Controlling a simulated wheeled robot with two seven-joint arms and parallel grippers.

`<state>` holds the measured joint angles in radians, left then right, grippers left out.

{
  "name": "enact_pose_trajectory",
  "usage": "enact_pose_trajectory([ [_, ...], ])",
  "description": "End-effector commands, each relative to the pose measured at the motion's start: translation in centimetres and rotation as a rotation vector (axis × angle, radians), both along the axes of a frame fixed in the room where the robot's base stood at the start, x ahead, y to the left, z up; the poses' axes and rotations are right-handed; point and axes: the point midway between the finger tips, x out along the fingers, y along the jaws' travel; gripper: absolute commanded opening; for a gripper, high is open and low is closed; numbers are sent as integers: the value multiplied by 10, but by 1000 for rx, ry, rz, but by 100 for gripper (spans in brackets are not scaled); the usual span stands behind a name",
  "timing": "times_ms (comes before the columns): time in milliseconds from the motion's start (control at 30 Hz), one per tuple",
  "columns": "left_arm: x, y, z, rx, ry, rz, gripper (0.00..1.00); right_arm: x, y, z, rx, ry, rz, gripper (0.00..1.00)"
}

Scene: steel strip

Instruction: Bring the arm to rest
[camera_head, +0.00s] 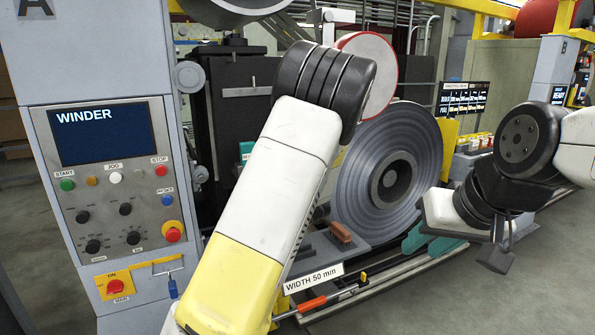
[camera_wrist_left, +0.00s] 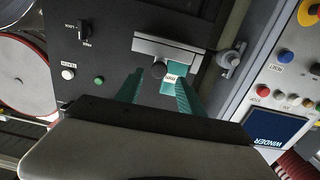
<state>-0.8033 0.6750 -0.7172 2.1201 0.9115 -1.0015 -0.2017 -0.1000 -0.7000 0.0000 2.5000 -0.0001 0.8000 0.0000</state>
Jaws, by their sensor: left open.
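My left arm (camera_head: 285,175) rises from the bottom of the head view to a bent black joint in the middle and hides what is behind it. My left gripper (camera_wrist_left: 158,85) shows in the left wrist view with two teal fingers apart. Its fingers point at a dark panel, near a grey bracket (camera_wrist_left: 165,48) with a dark knob and a teal piece with a small label (camera_wrist_left: 171,78). I cannot tell whether the fingers touch that piece. My right gripper (camera_head: 428,243) hangs at the right of the head view, low before the coil. I cannot tell how far its teal fingers are apart.
The winder cabinet (camera_head: 40,200) with buttons and a screen stands at the left. A large steel coil (camera_head: 365,190) is behind my left arm. A rail with a "WIDTH 50 mm" sign (camera_head: 313,279) lies below it. Grey floor (camera_head: 530,290) is clear at the lower right.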

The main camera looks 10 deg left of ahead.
Motion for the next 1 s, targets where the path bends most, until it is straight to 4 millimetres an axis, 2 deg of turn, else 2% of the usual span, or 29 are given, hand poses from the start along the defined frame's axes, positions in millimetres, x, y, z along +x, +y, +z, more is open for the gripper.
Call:
enact_pose_trajectory([
  [133, -5, 1, -10, -166, 91, -68, 46, 0, 0, 0, 0, 0, 0, 33],
  [267, -21, -15, -13, -365, 213, -198, 46, 0, 0, 0, 0, 0, 0, 33],
  [367, -44, -34, -4, -488, 298, -316, 46, 0, 0, 0, 0, 0, 0, 33],
  [467, -76, -52, 12, -572, 380, -437, 46, 0, 0, 0, 0, 0, 0, 33],
  [567, -117, -68, 30, -614, 461, -552, 46, 0, 0, 0, 0, 0, 0, 33],
  [700, -186, -80, 52, -607, 581, -685, 46, 0, 0, 0, 0, 0, 0, 33],
  [900, -290, -74, 60, -498, 766, -760, 46, 0, 0, 0, 0, 0, 0, 33],
  [1000, -331, -66, 57, -439, 844, -748, 46, 0, 0, 0, 0, 0, 0, 33],
])
